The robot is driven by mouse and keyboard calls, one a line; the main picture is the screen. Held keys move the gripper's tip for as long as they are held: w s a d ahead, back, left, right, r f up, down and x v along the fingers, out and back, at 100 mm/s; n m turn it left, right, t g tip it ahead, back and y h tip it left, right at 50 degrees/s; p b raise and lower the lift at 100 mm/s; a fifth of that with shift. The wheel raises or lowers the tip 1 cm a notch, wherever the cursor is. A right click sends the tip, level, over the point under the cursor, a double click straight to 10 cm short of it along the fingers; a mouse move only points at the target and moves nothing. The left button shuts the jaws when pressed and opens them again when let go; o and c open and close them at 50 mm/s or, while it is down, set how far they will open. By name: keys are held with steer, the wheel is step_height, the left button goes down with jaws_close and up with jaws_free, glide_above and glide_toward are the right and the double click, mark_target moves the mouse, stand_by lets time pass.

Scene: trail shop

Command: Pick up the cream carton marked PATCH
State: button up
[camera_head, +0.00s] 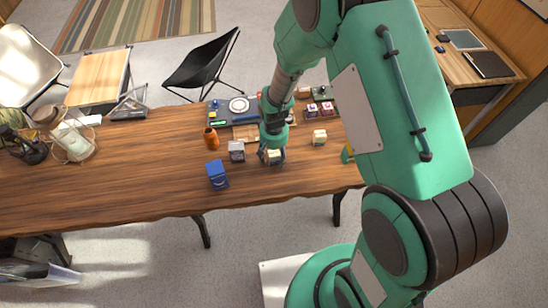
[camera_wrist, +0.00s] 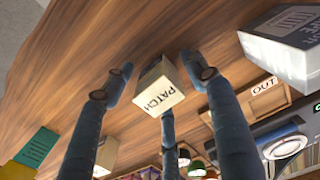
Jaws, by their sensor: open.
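The cream carton marked PATCH (camera_wrist: 160,87) sits on the wooden table, with its label facing the wrist camera. In the wrist view it lies between the spread fingers of my gripper (camera_wrist: 158,76), with a gap visible on the left and right sides. A third finger shows below it in the picture; I cannot tell whether that one touches. In the head view my gripper (camera_head: 272,151) is low over the table around the carton (camera_head: 274,158), partly hiding it. My gripper is open and holds nothing.
A grey-and-white carton (camera_head: 237,151) stands close on the left, with a blue box (camera_head: 217,174) and an orange bottle (camera_head: 211,138) beyond. Another cream carton (camera_head: 319,137) stands to the right. A wooden tray marked OUT (camera_wrist: 262,100) lies behind. The table's front is clear.

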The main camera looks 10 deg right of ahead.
mark_target(275, 155)
stand_by(0.4)
steer(key=c, duration=1.3)
steer(key=shift+r, duration=0.15)
steer(key=shift+r, duration=0.5)
step_height(275, 155, up, 2)
steer(key=shift+r+p, duration=0.1)
steer(key=shift+p, duration=0.3)
steer(key=shift+s+d+r, duration=0.1)
steer(key=shift+s, duration=0.45)
steer(key=s+d, duration=0.1)
steer(key=s, duration=0.4)
steer(key=s+d+r+p, duration=0.1)
steer(key=s, duration=0.8)
steer(key=shift+s+d+r, duration=0.15)
steer(key=shift+s+d, duration=0.2)
steer(key=shift+d, duration=0.05)
